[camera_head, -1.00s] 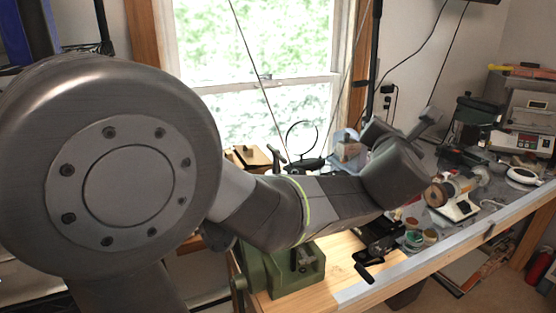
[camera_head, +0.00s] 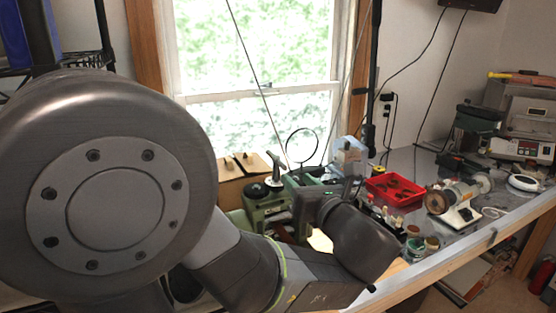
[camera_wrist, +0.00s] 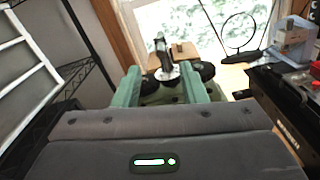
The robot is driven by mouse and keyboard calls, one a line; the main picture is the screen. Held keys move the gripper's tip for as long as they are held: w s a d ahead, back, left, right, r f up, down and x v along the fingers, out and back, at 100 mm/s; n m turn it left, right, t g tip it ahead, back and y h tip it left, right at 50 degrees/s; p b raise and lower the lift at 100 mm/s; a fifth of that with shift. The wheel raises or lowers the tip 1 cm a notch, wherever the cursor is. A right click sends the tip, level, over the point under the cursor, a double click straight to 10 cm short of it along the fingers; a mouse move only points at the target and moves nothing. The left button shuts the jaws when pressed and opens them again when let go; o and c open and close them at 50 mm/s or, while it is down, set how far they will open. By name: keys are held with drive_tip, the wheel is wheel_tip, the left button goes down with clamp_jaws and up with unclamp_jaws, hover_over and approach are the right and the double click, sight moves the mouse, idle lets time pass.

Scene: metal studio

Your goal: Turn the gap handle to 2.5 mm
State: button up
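The green machine (camera_head: 262,212) stands on the bench below the window. On its top is an upright handle with a grey stem and crossbar (camera_head: 275,168), which also shows in the wrist view (camera_wrist: 160,48). Dark round knobs sit beside the handle's base. My gripper (camera_head: 326,187) is open and empty, to the right of the handle in the head view. In the wrist view two pale green prongs, which look like its fingers (camera_wrist: 160,70), stand apart, with the handle beyond and between them. No gap scale is readable. My arm hides the machine's lower part.
A bench grinder (camera_head: 455,198) is farther right. A wire shelf (camera_wrist: 35,65) is at left in the wrist view.

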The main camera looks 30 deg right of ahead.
sight(276, 162)
drive_tip(key=w+p, duration=0.1)
drive_tip(key=w, duration=0.2)
drive_tip(key=w+d+p, duration=0.1)
drive_tip(key=w, duration=0.3)
drive_tip(key=w+p, duration=0.1)
drive_tip(key=w, duration=0.3)
drive_tip(key=shift+d, duration=0.15)
drive_tip(key=shift+c, duration=0.5)
clamp_jaws()
